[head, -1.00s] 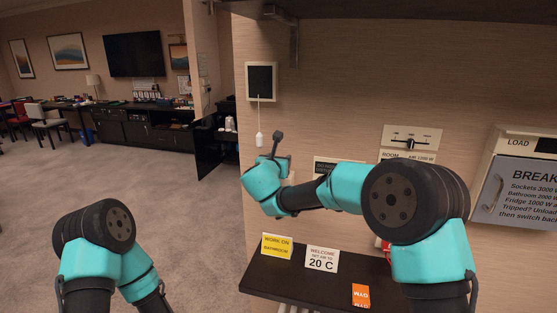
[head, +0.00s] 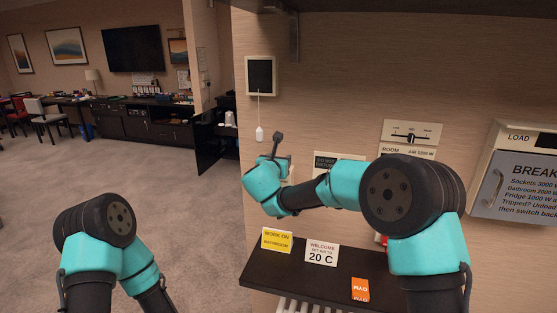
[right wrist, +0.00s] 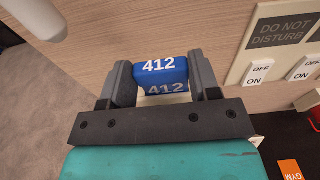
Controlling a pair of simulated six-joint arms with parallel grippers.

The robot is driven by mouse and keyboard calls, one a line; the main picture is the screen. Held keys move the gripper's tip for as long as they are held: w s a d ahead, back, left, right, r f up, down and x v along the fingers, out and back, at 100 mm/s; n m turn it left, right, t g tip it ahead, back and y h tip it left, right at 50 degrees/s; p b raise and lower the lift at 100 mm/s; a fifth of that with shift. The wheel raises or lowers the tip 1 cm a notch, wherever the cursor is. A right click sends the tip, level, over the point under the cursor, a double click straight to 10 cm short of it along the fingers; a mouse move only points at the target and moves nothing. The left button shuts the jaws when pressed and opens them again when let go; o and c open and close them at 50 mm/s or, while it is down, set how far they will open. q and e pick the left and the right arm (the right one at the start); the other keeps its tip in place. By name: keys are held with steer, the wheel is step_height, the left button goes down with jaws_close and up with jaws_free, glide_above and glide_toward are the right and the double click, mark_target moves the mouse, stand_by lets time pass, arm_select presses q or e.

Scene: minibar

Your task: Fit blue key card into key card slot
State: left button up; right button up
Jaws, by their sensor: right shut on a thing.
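The blue key card (right wrist: 160,68), marked 412, is between the two fingers of my right gripper (right wrist: 160,88) in the right wrist view. The gripper is shut on it, close to the wall. A second 412 shows on a blue face just below the first. A pale edge shows under the card; I cannot tell whether it is the key card slot or whether the card touches it. In the head view my right wrist hides the card and the gripper's fingers. My left gripper is outside the view; only its arm shows at lower left.
A white pull-cord handle (head: 260,134) hangs just above my right wrist. A switch plate (right wrist: 283,72) and a do-not-disturb panel (head: 338,163) are on the wall to the right. A dark shelf (head: 330,285) below holds yellow, white and orange signs.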

steer(key=shift+f, duration=0.65)
steer(key=o, duration=1)
steer(key=v, duration=1.7)
steer(key=shift+s+a+r, duration=0.1)
steer(key=shift+s, duration=0.1)
